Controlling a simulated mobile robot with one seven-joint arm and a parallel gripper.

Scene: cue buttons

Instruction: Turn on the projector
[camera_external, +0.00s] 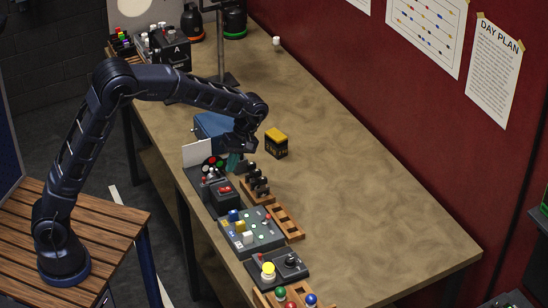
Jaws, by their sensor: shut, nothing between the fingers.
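My gripper (236,160) is at the end of the dark arm, pointing down above the near-left part of the table. It is shut and holds nothing visible. A dark panel with red and green round buttons and a white upright board (197,152) is just left of it. A small dark box with red buttons (224,191) stands below it in the picture. I cannot tell whether the fingertips touch anything. No thing can be surely recognised as the projector; a blue object (213,125) behind the gripper is partly hidden by the arm.
A grey panel with coloured blocks (252,232), a dark box with a yellow button (268,270) and wooden trays (286,222) line the near edge. A black-and-yellow box (276,143) stands right of the gripper. A pole (221,45) stands farther back. The table's right side is clear.

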